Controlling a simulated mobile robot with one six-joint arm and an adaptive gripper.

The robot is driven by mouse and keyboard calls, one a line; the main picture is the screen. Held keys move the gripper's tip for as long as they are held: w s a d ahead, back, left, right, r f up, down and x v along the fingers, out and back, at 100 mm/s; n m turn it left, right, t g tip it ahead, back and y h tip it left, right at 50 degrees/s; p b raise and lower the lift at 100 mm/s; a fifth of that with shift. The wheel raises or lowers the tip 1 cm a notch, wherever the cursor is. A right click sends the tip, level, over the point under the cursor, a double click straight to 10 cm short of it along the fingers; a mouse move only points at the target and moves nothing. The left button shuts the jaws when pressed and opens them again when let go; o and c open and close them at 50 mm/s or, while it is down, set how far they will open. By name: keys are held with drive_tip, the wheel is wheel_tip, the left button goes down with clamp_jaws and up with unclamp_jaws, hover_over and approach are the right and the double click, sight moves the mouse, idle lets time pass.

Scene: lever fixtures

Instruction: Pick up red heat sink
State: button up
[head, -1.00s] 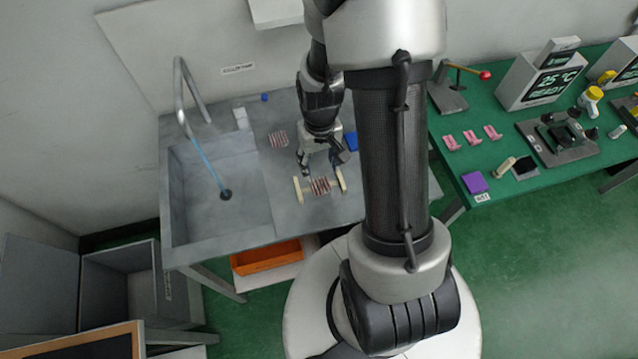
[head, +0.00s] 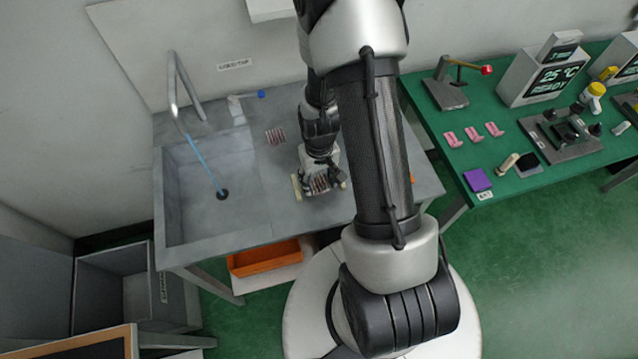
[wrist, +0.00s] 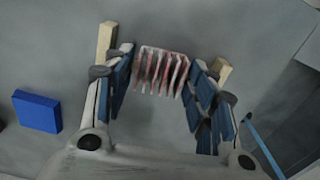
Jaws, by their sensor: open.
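The red heat sink (wrist: 161,72), a pale piece with reddish fins, lies on the grey counter between two cream bars. In the wrist view it sits between the blue-padded fingers of my gripper (wrist: 158,85), toward their tips, with gaps showing at its sides. My gripper is open around it and holds nothing. In the head view my gripper (head: 322,182) is right over the heat sink (head: 318,185) and partly hides it.
Cream bars (wrist: 105,42) and (wrist: 222,72) stand close outside the fingers. A blue block (wrist: 38,111) lies to the left in the wrist view. Another finned piece (head: 276,136) lies farther back on the counter, beside the sink basin (head: 200,215).

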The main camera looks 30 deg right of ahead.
drive_tip(key=shift+c, duration=0.2)
drive_tip(key=c, duration=0.8)
drive_tip(key=shift+r, duration=0.1)
